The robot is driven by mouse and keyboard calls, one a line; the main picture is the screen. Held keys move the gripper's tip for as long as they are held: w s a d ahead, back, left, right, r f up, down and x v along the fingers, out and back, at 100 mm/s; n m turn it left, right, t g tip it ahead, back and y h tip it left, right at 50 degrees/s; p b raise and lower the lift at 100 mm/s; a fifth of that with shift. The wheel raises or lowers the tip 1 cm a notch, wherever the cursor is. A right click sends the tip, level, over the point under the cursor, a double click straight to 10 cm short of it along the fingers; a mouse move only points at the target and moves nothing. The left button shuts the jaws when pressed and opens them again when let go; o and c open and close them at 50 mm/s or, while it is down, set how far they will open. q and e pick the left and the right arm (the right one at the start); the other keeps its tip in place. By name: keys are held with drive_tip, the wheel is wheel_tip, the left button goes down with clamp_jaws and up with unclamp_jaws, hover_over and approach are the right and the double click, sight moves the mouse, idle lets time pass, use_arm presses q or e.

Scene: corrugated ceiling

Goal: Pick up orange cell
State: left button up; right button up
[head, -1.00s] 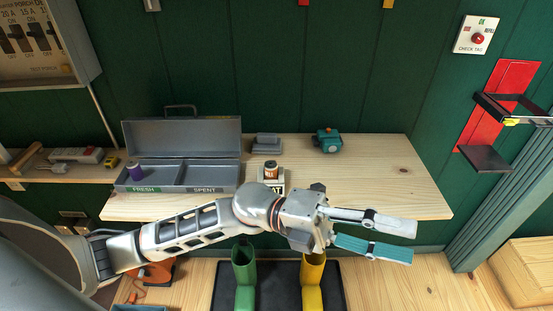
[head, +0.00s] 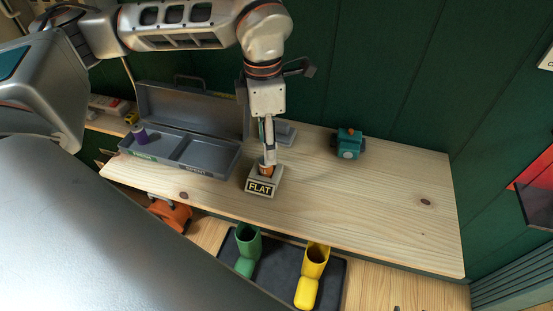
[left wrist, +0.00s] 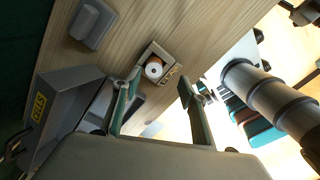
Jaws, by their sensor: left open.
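The orange cell (head: 267,171) stands upright in a small grey holder (head: 262,187) labelled FLAT, on the wooden workbench. In the left wrist view the cell (left wrist: 154,69) shows its pale round top and a bit of orange side. My left gripper (head: 268,150) points down right above the cell and partly hides it in the head view. In the left wrist view its open fingers (left wrist: 160,75) lie on either side of the cell, with gaps; I cannot tell how far down they reach. My right gripper is not in view.
A grey open-lidded toolbox (head: 214,157) with two compartments stands left of the holder; a purple cell (head: 140,134) is in its left one. A grey block (left wrist: 92,23) lies behind the holder. A teal device (head: 348,143) sits back right. The bench's right side is clear.

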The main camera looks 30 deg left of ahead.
sight(266, 168)
use_arm(q)
drive_tip(key=shift+w+a+r, duration=0.15)
drive_tip(key=shift+w+a, duration=0.1)
drive_tip(key=shift+a, duration=0.2)
drive_tip(key=shift+a+f, duration=0.15)
drive_tip(key=shift+f, duration=0.05)
wheel_tip(266, 168, down, 2)
drive_tip(key=shift+s+f, duration=0.1)
drive_tip(key=shift+f, duration=0.15)
drive_tip(key=shift+f+p, duration=0.3)
drive_tip(key=shift+f, duration=2.05)
clamp_jaws()
